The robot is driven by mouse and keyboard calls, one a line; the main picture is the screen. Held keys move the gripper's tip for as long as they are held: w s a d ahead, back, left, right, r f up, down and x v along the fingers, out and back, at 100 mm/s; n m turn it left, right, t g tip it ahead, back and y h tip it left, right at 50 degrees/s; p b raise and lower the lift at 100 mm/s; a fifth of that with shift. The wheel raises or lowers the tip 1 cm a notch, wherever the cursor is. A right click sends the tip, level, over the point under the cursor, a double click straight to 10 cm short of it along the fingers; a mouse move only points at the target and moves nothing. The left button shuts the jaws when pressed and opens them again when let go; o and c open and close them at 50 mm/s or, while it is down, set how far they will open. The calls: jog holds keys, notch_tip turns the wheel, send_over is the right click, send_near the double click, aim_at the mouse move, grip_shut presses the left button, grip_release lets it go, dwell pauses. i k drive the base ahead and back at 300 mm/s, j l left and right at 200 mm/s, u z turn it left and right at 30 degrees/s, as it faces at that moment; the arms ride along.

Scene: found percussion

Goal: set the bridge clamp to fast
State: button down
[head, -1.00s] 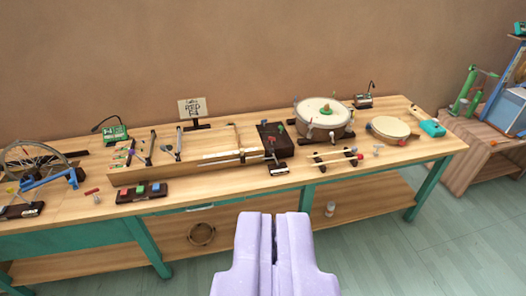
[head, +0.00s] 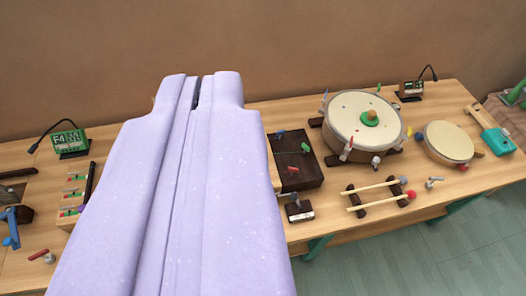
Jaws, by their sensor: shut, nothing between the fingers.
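My gripper (head: 198,92) is shut and empty. It is large in the head view, and its fingertips appear in front of the back wall. It covers most of the long wooden string board that lies on the table. A small dark block with a metal lever and a pale label (head: 299,210) shows just right of my gripper, at the board's right end. I cannot tell if this is the bridge clamp, and its label is too small to read. The board's left end shows small red and green blocks (head: 75,192).
A dark box with coloured levers (head: 297,165), a large drum (head: 364,122), a smaller drum (head: 448,142) and two mallets on a rack (head: 378,193) stand on the right. A green display box (head: 69,142) stands left. The table's front edge is at lower right.

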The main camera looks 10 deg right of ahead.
aim_at(294, 196)
jog(key=i, duration=0.45)
jog(key=i+l+u, duration=0.15)
jog(key=i, duration=0.25)
